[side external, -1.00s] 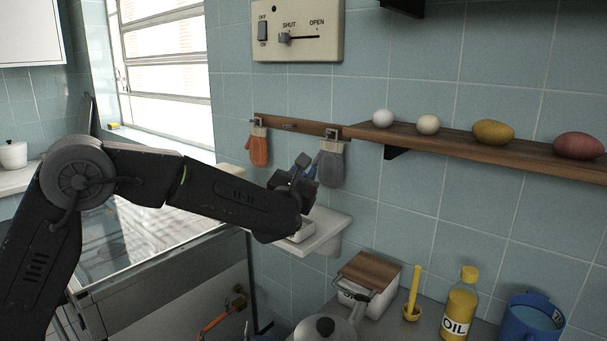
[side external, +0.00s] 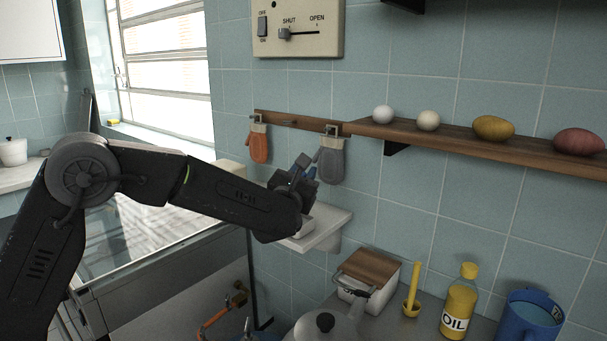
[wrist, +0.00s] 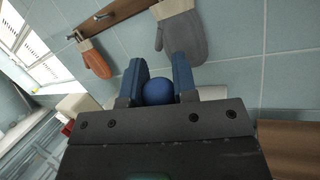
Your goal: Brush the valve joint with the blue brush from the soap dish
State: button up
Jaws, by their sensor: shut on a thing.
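My gripper (side external: 305,168) is in front of the tiled wall, just above the white soap dish (side external: 303,229) on its small ledge. In the wrist view, my gripper (wrist: 159,80) has its two blue fingers on either side of a rounded blue end, which looks like part of the blue brush (wrist: 158,92). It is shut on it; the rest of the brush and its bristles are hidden. The valve joint (side external: 239,297), brass-coloured on an orange pipe, is low on the wall below the ledge, well away from my gripper.
A grey mitt (side external: 331,160) and an orange mitt (side external: 259,143) hang from the wooden rail close behind my gripper.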

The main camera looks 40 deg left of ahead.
dwell(0.3)
jog(key=shift+r, duration=3.45)
jog(key=s+d+f, duration=0.2)
jog(key=s+f, duration=0.6)
jog(key=f, duration=0.3)
jog(key=s+d+f, duration=0.2)
jog(key=s+f, duration=0.6)
jog(key=f, duration=0.3)
jog(key=shift+d, duration=0.15)
